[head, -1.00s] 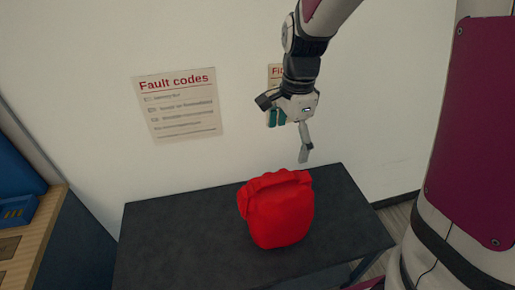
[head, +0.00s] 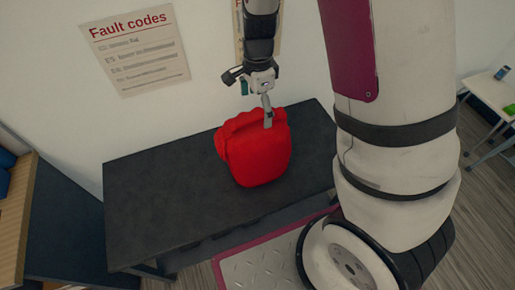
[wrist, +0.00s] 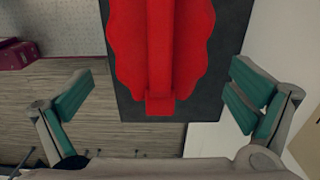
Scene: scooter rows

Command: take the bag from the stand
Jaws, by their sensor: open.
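A red bag (head: 258,155) with a handle on top stands upright on a dark stand (head: 145,200) against the wall. My gripper (head: 255,95) is open above the bag's top, and one finger appears in front of the handle. In the wrist view the red bag (wrist: 130,45) lies ahead between the spread fingers of my gripper (wrist: 158,100), with its handle strip (wrist: 160,50) running down the middle. The fingers look empty, with room on both sides of the handle. The far finger is partly hidden in the head view.
A "Fault codes" poster (head: 135,45) hangs on the wall behind. A wooden-topped bench (head: 15,215) is at the left. A white table (head: 495,90) with small items stands at the far right. The stand's top left of the bag is clear.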

